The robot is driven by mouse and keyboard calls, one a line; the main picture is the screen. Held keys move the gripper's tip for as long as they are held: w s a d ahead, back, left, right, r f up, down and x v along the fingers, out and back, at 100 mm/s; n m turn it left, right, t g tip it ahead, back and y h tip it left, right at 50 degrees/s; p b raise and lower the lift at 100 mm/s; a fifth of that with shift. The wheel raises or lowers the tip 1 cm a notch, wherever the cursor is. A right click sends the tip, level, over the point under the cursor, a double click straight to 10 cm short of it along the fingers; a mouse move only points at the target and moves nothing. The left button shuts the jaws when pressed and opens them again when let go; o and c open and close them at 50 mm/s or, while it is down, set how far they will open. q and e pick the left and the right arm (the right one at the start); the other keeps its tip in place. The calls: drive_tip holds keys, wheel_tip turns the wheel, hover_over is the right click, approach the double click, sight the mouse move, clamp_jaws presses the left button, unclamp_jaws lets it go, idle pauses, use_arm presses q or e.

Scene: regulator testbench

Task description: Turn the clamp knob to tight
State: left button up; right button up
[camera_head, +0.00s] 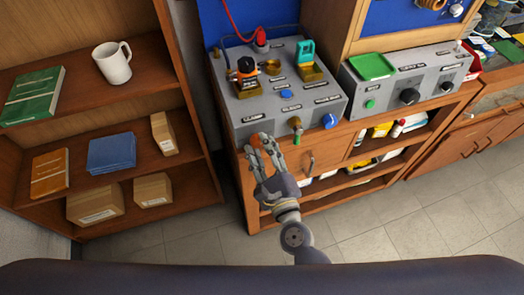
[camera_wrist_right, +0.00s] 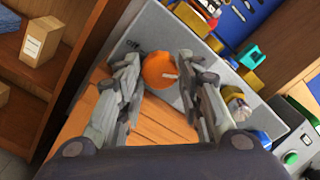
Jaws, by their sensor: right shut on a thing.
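The orange clamp knob (camera_wrist_right: 160,70) with a white mark sits on the front face of the grey testbench box (camera_head: 316,112), below the CLAMP label. My right gripper (camera_head: 262,145) reaches up to the left part of that face. In the right wrist view, the fingers of my right gripper (camera_wrist_right: 158,76) stand on both sides of the knob and are shut on it. In the head view the fingers mostly hide the knob. My left gripper is in neither view.
A blue knob (camera_head: 330,120) and a brass fitting (camera_head: 296,124) stick out of the same face to the right. A second grey box (camera_head: 425,85) with black knobs stands farther right. A wooden shelf (camera_head: 90,105) stands at left. Floor (camera_head: 400,225) in front is clear.

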drive_tip(key=m+b, duration=0.1)
drive_tip(key=m, duration=0.5)
drive_tip(key=shift+b, duration=0.3)
drive_tip(key=shift+f+m, duration=0.1)
drive_tip(key=shift+m, duration=0.2)
drive_tip(key=o, duration=1.1)
drive_tip(key=shift+c, duration=0.2)
drive_tip(key=v, duration=1.2)
